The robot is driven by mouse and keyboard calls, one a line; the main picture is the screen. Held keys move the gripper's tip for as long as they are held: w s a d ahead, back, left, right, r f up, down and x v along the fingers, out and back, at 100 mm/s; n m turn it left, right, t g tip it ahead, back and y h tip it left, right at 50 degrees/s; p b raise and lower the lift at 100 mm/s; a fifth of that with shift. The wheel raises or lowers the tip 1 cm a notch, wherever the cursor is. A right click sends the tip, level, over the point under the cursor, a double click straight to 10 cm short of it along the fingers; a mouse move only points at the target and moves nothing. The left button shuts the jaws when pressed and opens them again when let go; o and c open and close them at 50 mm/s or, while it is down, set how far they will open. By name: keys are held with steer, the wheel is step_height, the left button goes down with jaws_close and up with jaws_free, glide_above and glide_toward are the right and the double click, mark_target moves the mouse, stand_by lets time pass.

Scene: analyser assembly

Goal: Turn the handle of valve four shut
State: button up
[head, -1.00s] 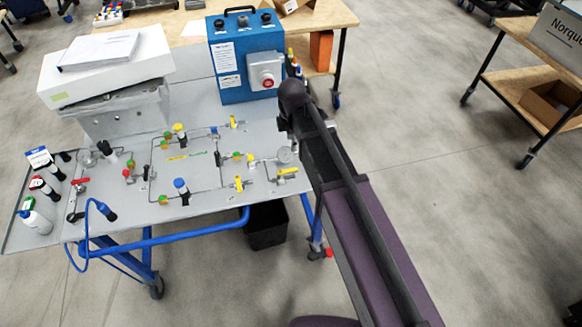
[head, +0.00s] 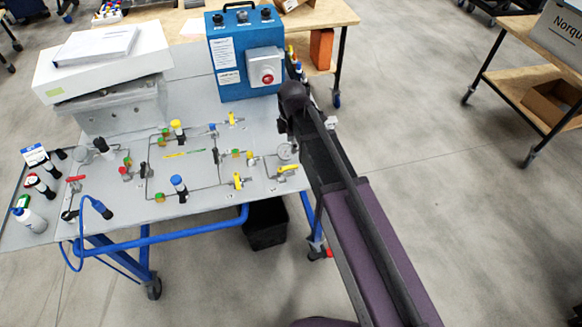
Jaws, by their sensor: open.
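A grey panel table (head: 215,82) carries thin tubing with several small valves. Yellow lever handles show at the back (head: 232,118), at the front middle (head: 238,181) and at the front right (head: 287,170). A red lever (head: 76,179) is at the left. Knobs with a blue top (head: 178,184) and a yellow top (head: 176,128) stand upright among them. The valve numbers are too small to read, so I cannot tell which is valve four. My dark arm reaches along the panel's right edge. My gripper's fingers cannot be made out.
A blue control box (head: 228,52) with a red button (head: 267,78) stands at the back right. A white box (head: 100,72) sits back left. Bottles (head: 30,218) stand at the left edge. A round gauge (head: 285,151) is beside my arm.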

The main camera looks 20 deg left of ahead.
mark_target(292, 167)
steer(key=shift+f+b, duration=5.15)
steer(key=shift+f, duration=0.25)
steer(key=shift+c, duration=0.2)
jaws_close()
